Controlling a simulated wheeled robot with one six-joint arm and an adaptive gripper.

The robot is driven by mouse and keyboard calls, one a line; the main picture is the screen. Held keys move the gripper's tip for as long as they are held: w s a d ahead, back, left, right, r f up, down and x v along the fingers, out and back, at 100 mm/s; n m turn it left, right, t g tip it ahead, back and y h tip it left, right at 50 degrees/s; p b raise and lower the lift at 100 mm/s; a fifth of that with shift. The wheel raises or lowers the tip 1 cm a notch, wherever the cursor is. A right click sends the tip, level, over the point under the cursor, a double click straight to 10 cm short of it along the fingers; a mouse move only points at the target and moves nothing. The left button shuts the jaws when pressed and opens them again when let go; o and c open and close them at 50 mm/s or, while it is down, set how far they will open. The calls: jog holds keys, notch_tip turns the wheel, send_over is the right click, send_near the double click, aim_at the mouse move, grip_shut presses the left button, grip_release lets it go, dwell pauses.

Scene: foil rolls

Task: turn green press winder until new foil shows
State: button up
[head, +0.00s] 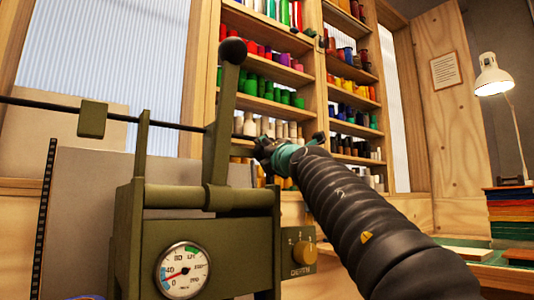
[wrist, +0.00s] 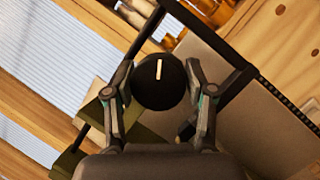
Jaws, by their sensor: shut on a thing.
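The green press (head: 135,230) stands at the left of the head view, with its upright lever (head: 225,110) ending in a black ball. A round black knob with a white line (wrist: 157,88) fills the middle of the wrist view; I take it for the winder. My gripper (wrist: 160,75) has one finger on each side of this knob and is shut on it. The white line points nearly straight up, tilted slightly right. In the head view my gripper (head: 264,148) reaches just right of the lever; the knob cannot be made out there. I cannot identify any foil.
A thin black rod (head: 60,108) runs left from the lever. Shelves of coloured rolls (head: 275,90) stand behind. A lamp (head: 493,75) and stacked coloured sheets (head: 510,215) are at right.

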jog(key=shift+m, duration=0.5)
dwell(0.3)
jog(key=o, duration=1.2)
jog(key=shift+c, duration=0.2)
jog(key=shift+s, duration=0.1)
jog(key=v, duration=1.2)
jog(key=shift+s+a+r, duration=0.1)
